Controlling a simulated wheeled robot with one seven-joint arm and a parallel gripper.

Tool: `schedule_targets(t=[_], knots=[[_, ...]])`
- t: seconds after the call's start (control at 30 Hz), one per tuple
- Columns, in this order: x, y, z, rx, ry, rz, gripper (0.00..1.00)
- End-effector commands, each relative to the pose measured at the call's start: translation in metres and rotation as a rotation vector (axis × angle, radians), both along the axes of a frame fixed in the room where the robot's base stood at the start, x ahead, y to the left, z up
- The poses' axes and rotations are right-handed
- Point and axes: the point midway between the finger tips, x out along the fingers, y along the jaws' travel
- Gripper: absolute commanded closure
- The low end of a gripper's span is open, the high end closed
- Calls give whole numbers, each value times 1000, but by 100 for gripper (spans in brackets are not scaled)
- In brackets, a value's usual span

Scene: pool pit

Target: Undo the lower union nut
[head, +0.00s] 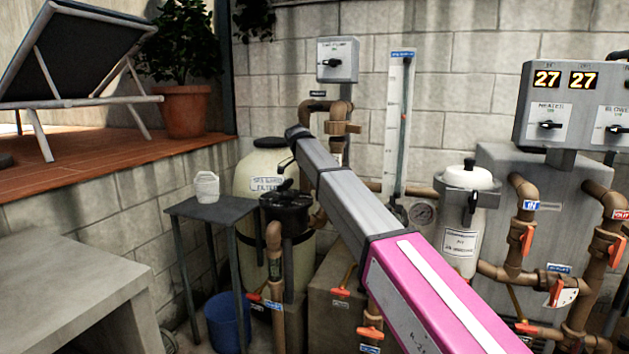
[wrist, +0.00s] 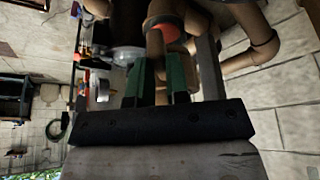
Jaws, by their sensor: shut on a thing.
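In the wrist view my gripper (wrist: 158,75) has two green fingers on either side of a brown pipe fitting (wrist: 160,82) and is shut on it. I cannot tell for certain whether this fitting is the lower union nut. Above it, a brown pipe (wrist: 155,48) runs to an orange-red ring (wrist: 160,32). In the head view my gripper is not seen, as my grey and pink arm crosses the middle. A wide brown union nut (head: 343,128) shows on the upright pipe above my arm; the pipework lower down is largely hidden behind the arm.
A cream filter tank (head: 257,165) stands left of my arm, with a dark metal table (head: 210,207) and blue bucket (head: 226,318) beside it. A white canister (head: 462,225) and valves with orange handles (head: 526,240) stand right. A concrete bench (head: 70,295) fills the lower left.

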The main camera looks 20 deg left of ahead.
Motion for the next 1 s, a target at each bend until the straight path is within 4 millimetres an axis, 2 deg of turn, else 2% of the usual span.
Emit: schedule_targets(t=[0.03,0.3,0.33,0.4,0.77,1.0], knots=[[4,3,5,4,-12,-2,100],[4,3,5,4,-12,-3,100],[4,3,5,4,-12,-3,78],[4,3,5,4,-11,-2,58],[1,3,6,3,-5,-2,58],[-7,13,38,3,-6,-2,58]])
